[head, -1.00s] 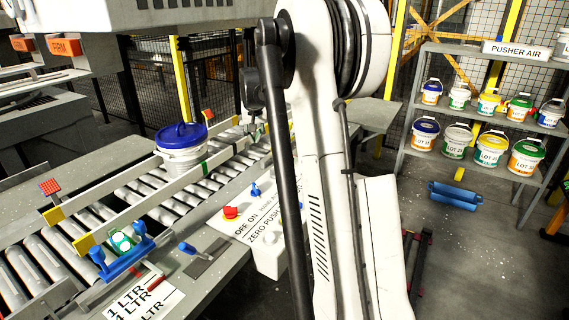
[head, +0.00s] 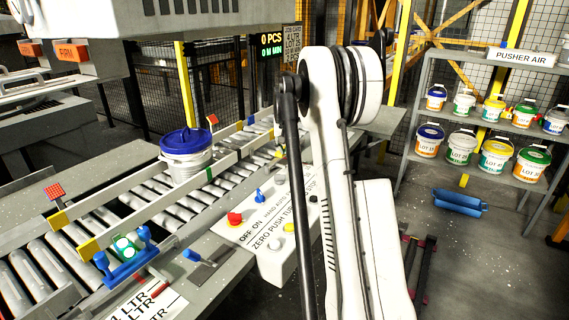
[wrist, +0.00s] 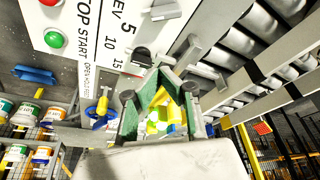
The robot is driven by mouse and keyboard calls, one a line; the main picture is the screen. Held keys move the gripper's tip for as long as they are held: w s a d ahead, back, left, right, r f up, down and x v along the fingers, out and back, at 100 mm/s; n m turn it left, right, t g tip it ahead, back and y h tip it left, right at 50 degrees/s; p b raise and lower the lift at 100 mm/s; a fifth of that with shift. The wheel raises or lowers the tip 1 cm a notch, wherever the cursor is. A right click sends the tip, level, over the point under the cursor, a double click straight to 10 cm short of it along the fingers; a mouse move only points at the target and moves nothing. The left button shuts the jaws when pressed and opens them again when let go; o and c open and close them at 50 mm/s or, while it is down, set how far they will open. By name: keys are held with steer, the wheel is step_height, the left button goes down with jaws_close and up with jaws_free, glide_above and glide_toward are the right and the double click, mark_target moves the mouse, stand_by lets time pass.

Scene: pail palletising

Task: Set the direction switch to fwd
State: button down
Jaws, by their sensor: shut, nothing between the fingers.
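In the wrist view a white control panel (wrist: 75,14) carries the printing REV, 5, 10, 15 and STOP START, with a green button (wrist: 55,39) and a red button (wrist: 51,3). A dark knob (wrist: 142,57) stands at the panel's right edge, just beyond my gripper. The FWD marking is not in sight, and I cannot tell which control is the direction switch. My gripper (wrist: 158,92) is shut with nothing in it, below the knob in the picture; I cannot tell whether it touches it. The head view does not show it; my arm covers that area.
A blue-handled valve (wrist: 100,113) is left of my gripper, by the OPEN HOLD FEED label. Conveyor rollers (wrist: 240,50) lie to the right. In the head view a blue-lidded pail (head: 187,155) stands on the conveyor, near another panel (head: 275,262). A shelf (head: 425,105) holds several pails.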

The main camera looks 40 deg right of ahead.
mark_target(281, 178)
steer(key=b+x, duration=0.1)
steer(key=x, duration=0.8)
steer(key=shift+d+f, duration=0.1)
steer(key=shift+f, duration=0.3)
steer(key=shift+s+a+r, duration=0.15)
steer(key=shift+s+a, duration=0.5)
steer(key=shift+s, duration=0.05)
steer(key=shift+s+a, duration=0.6)
steer(key=shift+s, duration=0.15)
steer(key=shift+s+d, duration=0.1)
